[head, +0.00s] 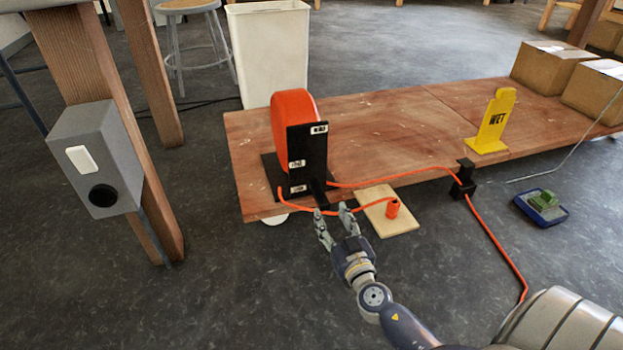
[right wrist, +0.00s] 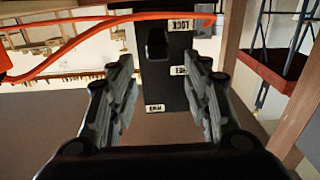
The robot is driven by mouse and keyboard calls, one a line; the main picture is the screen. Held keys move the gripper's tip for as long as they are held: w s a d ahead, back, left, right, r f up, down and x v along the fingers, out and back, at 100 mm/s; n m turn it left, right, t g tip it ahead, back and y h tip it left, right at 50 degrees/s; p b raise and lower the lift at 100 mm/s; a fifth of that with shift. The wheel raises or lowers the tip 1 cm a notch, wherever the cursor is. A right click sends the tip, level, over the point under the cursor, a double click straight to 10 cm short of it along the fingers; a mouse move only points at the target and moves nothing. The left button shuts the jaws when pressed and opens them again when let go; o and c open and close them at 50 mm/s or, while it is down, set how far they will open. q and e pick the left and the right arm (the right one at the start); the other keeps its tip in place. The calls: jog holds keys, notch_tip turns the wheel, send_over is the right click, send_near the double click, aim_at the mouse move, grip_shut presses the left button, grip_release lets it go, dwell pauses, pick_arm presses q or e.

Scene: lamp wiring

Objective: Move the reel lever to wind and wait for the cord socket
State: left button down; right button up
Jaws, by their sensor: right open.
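The orange cord reel (head: 291,112) stands on the low wooden platform behind a black plate (head: 315,155) with labels. In the right wrist view the labels read upside down: LOCK (right wrist: 181,26), FREE (right wrist: 182,71) and WIND (right wrist: 155,107). The dark reel lever (right wrist: 157,43) shows on the plate near the LOCK end. My right gripper (head: 333,210) is open and empty, fingers pointing at the plate, apart from the lever. The orange cord socket (head: 392,209) stands on a small pale board (head: 400,226), to the right of the gripper. My left gripper is out of view.
Orange cord passes close by the right fingers and through a black guide (head: 462,181) to the floor. A grey box (head: 98,150) is on a table leg.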

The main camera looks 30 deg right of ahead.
jog(key=shift+w+d+f, duration=0.15)
jog(key=shift+w+f, duration=0.1)
jog(key=shift+f, duration=0.05)
send_near(313, 180)
jog(key=x, duration=0.5)
jog(key=shift+w+f, duration=0.2)
jog(key=shift+w, duration=0.05)
jog(key=shift+r, duration=0.1)
grip_shut()
